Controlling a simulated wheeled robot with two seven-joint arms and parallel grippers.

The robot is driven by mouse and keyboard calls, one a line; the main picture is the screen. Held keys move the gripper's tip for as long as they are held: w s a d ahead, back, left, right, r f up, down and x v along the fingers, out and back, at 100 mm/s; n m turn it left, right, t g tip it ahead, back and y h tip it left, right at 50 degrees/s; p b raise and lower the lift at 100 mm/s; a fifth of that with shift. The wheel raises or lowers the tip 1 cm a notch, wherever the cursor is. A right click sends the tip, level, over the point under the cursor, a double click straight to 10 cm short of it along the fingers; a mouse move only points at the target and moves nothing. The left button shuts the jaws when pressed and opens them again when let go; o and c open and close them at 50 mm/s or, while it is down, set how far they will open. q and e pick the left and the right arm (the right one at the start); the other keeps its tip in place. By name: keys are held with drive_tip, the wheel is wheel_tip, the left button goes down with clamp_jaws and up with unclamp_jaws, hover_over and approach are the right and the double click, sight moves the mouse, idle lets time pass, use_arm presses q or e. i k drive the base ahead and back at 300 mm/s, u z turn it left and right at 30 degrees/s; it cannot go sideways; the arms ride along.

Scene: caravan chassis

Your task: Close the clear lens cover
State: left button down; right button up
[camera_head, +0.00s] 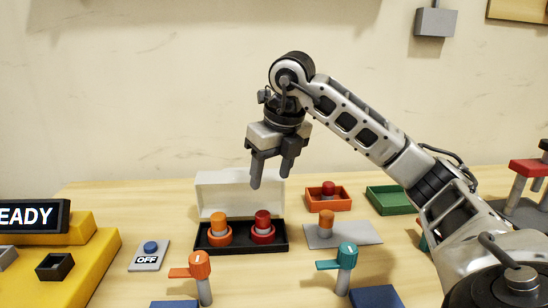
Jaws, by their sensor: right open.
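The lens cover (222,192) is a pale, whitish panel standing upright, open, at the back edge of a black tray (281,238). In the tray stand an orange lens or knob (218,229) on an orange ring and a red one (262,227) on a red ring. My right gripper (271,180) is open and empty, fingers pointing down. Its fingertips overlap the upper right part of the cover in the picture; I cannot tell if they touch it. My left gripper is not in view.
An OFF button plate (148,257) and yellow READY unit (75,262) are left. Orange (199,265) and teal (347,257) levers stand in front.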

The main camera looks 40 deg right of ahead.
sight(227, 191)
drive_tip(key=k, duration=1)
